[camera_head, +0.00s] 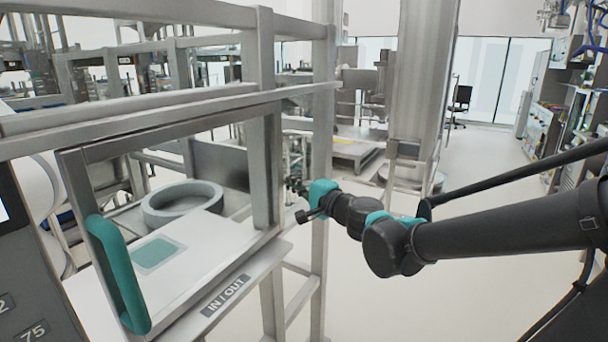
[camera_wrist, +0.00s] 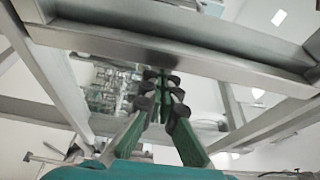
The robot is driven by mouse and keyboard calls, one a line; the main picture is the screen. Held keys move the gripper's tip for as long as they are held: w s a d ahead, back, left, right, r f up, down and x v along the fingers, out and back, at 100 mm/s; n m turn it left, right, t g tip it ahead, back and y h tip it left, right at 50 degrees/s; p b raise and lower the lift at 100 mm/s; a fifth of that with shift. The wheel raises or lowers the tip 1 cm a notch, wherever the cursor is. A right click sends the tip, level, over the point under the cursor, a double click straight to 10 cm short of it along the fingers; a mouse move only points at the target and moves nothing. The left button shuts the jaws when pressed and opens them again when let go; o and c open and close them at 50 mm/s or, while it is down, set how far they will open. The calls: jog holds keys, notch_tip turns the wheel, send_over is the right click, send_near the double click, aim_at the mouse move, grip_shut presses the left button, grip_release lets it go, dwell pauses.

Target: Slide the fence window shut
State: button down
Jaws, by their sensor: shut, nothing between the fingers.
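The fence window (camera_head: 100,151) is a grey metal frame on the left of the head view, below a long horizontal rail (camera_head: 150,115). A thick teal upright handle (camera_head: 118,275) is on its left side. I cannot tell how far the window stands open. My gripper (camera_head: 302,215) is to the right of the window, near a grey fence post, well apart from the handle. In the wrist view my gripper (camera_wrist: 162,85) has its green-padded fingers converging, shut and empty, with metal bars around and beyond them. The handle is not recognisable in the wrist view.
A white shelf marked IN / OUT (camera_head: 227,296) lies under the window, with a grey ring (camera_head: 182,203) behind it. A fence post (camera_head: 322,150) stands right beside my gripper. A dark control panel (camera_head: 30,270) is at the left edge. Open floor lies at the right.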

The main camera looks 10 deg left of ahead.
aim_at(275, 185)
jog(key=shift+s+a, duration=0.25)
jog(key=shift+s, duration=0.45)
jog(key=shift+s+a, duration=0.3)
jog(key=shift+s, duration=0.4)
jog(key=shift+s+a, duration=0.25)
jog(key=shift+s, duration=0.55)
